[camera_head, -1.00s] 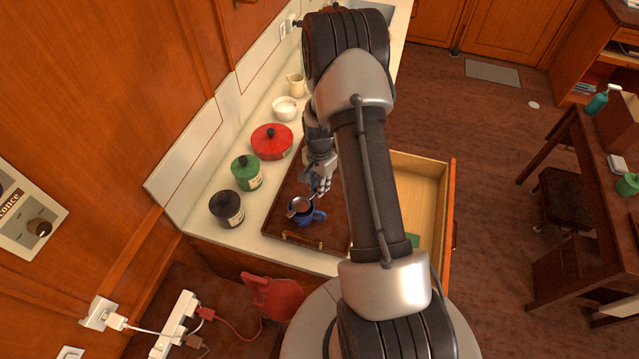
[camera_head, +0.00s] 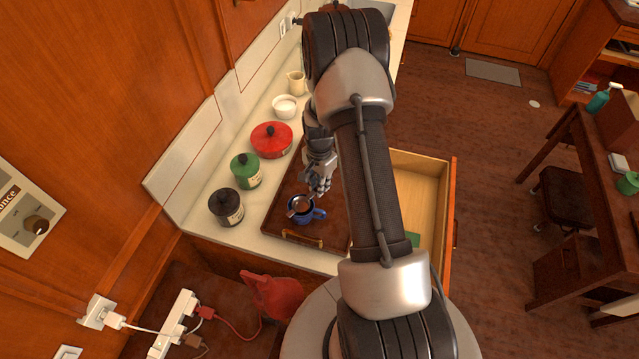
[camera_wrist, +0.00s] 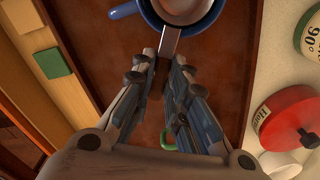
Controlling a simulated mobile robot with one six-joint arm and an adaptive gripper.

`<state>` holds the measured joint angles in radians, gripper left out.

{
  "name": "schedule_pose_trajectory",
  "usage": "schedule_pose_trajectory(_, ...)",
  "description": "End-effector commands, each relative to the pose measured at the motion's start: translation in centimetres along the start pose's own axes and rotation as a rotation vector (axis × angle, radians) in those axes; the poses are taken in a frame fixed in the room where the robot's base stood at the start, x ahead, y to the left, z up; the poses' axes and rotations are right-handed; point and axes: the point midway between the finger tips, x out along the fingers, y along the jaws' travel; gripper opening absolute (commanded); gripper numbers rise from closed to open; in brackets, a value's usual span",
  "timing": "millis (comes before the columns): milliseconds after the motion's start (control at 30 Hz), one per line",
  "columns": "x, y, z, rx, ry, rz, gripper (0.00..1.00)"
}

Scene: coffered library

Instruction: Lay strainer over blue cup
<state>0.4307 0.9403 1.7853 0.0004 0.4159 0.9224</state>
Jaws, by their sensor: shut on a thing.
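The blue cup (camera_head: 308,217) stands upright on the brown tray (camera_head: 270,222), near its handled front end. The strainer (camera_head: 298,204) has a round metal bowl that appears over the cup's mouth. In the wrist view the strainer bowl (camera_wrist: 184,8) lies within the outline of the blue cup rim (camera_wrist: 150,14), and I cannot tell whether it touches the rim. My gripper (camera_head: 320,188) is just behind the cup. It is shut on the strainer's flat handle (camera_wrist: 169,42), which also shows in the wrist view between the fingers (camera_wrist: 168,68).
Black (camera_head: 226,208), green (camera_head: 245,172) and red (camera_head: 271,140) lidded pots line the counter left of the tray. A white bowl (camera_head: 285,107) and a cream jug (camera_head: 296,84) stand farther back. An open drawer (camera_head: 425,185) juts out at right.

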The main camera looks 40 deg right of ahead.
Motion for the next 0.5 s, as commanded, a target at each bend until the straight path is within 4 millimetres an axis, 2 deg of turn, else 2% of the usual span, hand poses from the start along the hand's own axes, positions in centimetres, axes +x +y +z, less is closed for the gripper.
schedule_pose_trajectory(167,0.27,0.00,0.00,0.000,0.000,0.000,0.00)
schedule_pose_trajectory(200,0.22,0.00,0.00,0.000,0.000,0.000,0.17)
schedule_pose_trajectory(500,0.19,0.00,0.00,0.000,0.000,0.000,0.37)
